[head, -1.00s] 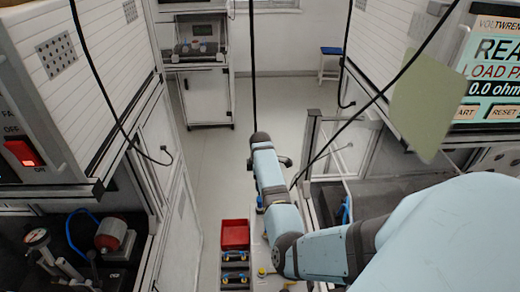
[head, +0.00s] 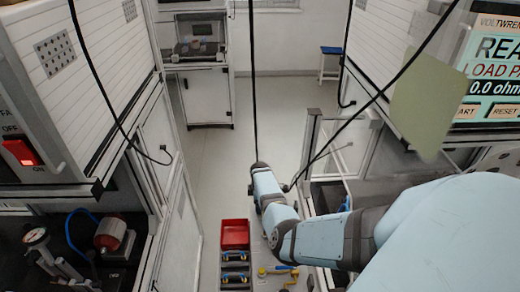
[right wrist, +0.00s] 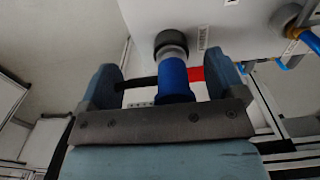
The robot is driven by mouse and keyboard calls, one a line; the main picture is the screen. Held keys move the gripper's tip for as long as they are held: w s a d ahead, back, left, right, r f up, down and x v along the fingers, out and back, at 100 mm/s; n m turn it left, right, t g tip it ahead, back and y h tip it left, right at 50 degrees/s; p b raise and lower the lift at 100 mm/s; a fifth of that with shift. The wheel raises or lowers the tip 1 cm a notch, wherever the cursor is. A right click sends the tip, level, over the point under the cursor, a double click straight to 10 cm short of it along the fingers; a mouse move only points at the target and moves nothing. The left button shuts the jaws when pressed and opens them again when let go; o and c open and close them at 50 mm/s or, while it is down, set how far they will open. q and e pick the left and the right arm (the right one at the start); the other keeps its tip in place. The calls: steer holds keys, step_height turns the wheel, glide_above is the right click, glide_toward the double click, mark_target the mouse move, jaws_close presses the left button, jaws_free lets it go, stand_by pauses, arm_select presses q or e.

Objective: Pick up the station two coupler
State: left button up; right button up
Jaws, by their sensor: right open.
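In the right wrist view a blue cylindrical coupler (right wrist: 173,80) with a grey collar sits at a dark round port (right wrist: 171,42) on a pale panel. My right gripper (right wrist: 165,84) is open, with one finger on each side of the blue coupler; gaps show between it and both fingers. I cannot read the label beside the port, so I cannot tell which station this is. In the head view my right arm comes in from the right, and its gripper cannot be made out. My left gripper is not in view.
A second round fitting (right wrist: 290,18) and a blue hose (right wrist: 310,39) are at the wrist view's upper right. A red part (right wrist: 196,73) shows behind the coupler. In the head view a red bin (head: 235,234) stands low centre. The aisle floor (head: 212,160) is clear.

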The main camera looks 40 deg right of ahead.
steer(key=shift+f, duration=0.1)
steer(key=shift+c, duration=0.3)
steer(key=c, duration=1)
